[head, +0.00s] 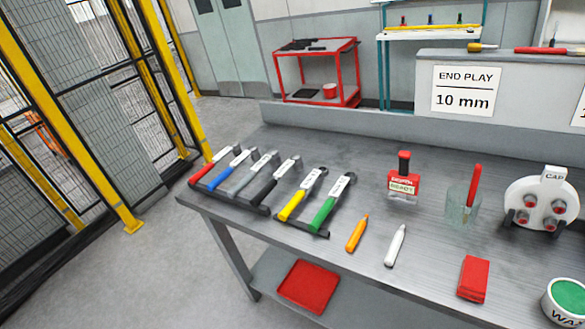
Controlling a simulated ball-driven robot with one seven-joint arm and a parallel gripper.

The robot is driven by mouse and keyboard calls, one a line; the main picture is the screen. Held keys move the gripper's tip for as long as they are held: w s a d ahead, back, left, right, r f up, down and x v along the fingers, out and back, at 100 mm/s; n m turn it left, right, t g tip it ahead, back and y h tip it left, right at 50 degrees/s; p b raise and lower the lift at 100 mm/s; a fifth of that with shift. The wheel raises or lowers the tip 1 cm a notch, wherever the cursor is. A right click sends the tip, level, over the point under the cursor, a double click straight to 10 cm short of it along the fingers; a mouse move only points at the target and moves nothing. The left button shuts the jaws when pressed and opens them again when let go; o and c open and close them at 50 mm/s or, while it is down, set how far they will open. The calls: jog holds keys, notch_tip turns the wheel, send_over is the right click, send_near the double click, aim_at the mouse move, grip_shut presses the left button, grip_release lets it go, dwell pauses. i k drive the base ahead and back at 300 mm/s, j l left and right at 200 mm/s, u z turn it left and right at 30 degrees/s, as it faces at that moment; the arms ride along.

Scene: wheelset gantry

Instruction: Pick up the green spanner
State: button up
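The green spanner (324,213) lies on the grey workbench (427,258), with a green handle toward the front and a metal head with a white label toward the back. It rests on a dark rack (314,232), to the right of the yellow-handled spanner (294,204). My gripper is not visible in the head view.
An orange marker (357,232) and a white marker (396,245) lie to the right. A red stamp (404,181) and glass cup (458,207) stand farther right. Yellow-posted fencing (105,200) is left.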

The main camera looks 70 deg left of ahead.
aim_at(336, 190)
jog(key=u, duration=1.35)
jog(key=i+j, duration=0.25)
jog(key=i, duration=0.3)
jog(key=i+j, duration=0.2)
jog(key=i, duration=0.3)
jog(key=i+j, duration=0.25)
jog(key=i, duration=0.3)
